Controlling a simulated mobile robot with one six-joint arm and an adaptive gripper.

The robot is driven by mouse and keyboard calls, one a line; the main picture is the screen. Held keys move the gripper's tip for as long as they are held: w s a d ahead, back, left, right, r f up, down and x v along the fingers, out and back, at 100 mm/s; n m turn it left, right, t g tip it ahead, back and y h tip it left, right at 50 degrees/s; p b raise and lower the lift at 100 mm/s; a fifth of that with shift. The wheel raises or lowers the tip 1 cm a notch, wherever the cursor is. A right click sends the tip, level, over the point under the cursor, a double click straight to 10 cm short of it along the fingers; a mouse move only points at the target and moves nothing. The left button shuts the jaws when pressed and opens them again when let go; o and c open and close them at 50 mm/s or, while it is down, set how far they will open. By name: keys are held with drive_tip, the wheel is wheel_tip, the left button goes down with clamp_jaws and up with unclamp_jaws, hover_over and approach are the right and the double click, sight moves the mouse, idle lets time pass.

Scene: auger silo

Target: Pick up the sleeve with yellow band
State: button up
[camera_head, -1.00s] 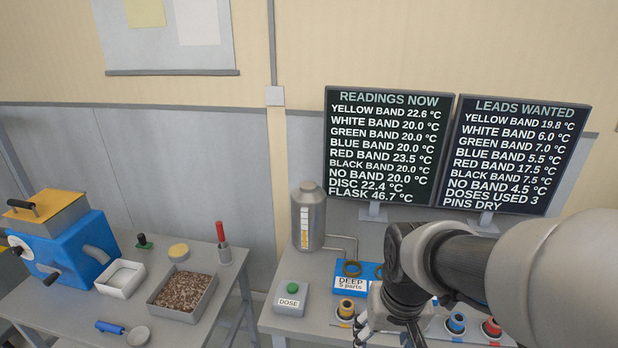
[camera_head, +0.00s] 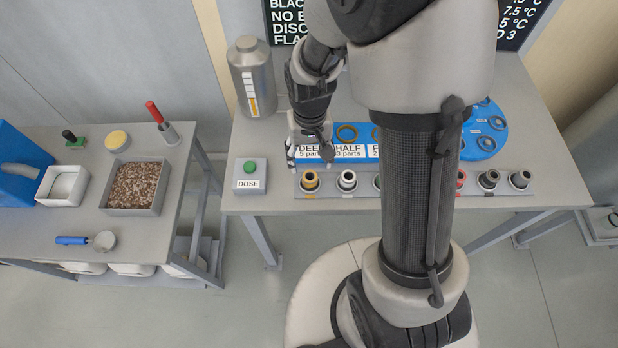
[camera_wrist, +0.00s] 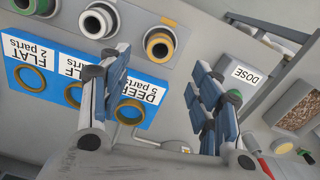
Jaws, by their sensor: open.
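The sleeve with yellow band (camera_head: 310,181) stands upright at the left end of a grey rack (camera_head: 402,188) on the table. In the wrist view the yellow-banded sleeve (camera_wrist: 159,45) lies beyond the fingertips, roughly between the two fingers sideways, with nothing touching it that I can see. My gripper (camera_head: 308,152) hangs just behind the sleeve in the head view. In the wrist view my gripper (camera_wrist: 160,75) is open and empty, its blue-grey finger pads apart. My arm hides part of the rack.
The sleeve with white band (camera_head: 347,180) stands close to the right. A blue block with labelled rings (camera_head: 345,152) lies behind the rack. The DOSE button box (camera_head: 250,176) is to the left, a metal flask (camera_head: 252,80) behind. Black-banded sleeve (camera_head: 488,179) is further right.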

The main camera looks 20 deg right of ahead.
sight(310, 175)
wheel_tip(310, 175, down, 9)
drive_tip(key=b, duration=0.3)
drive_tip(key=shift+f, duration=0.15)
drive_tip(key=shift+s, duration=0.1)
drive_tip(key=shift+c, duration=0.2)
clamp_jaws()
idle(0.4)
